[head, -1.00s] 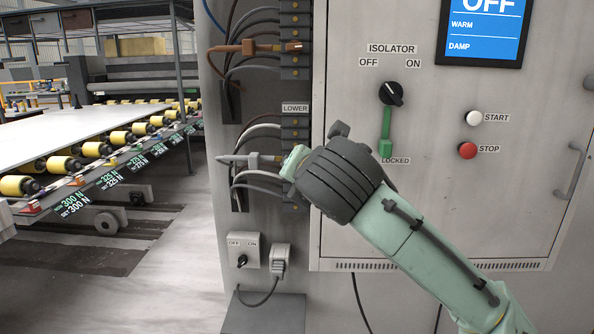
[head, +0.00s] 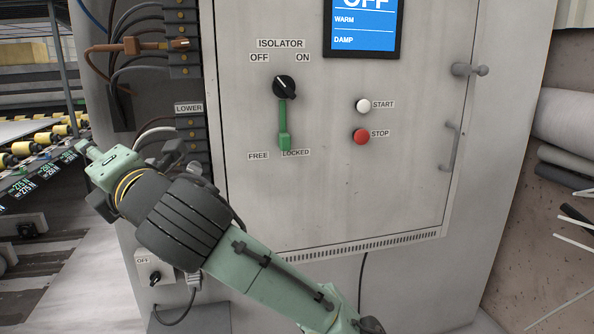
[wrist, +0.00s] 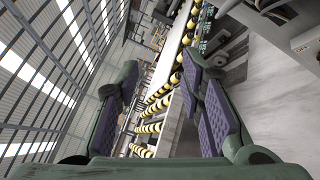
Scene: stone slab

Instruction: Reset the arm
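My arm reaches up and to the left across the front of the grey cabinet (head: 330,190) in the head view. My gripper (head: 86,150) is at its far end, left of the lower terminal block and pointing away from the cabinet door. In the wrist view my gripper (wrist: 160,70) shows two separated fingers with purple pads and nothing between them. Beyond them are the roller conveyor (wrist: 180,75) and the hall. My forearm and wrist hide part of the lower terminals and cables.
The door has an isolator knob (head: 285,86) with a green lever (head: 284,138) by LOCKED, a white START button (head: 363,105), a red STOP button (head: 361,136) and a screen (head: 362,32). A brown lead (head: 120,46) is at the upper terminals. Rolls (head: 570,125) are at right.

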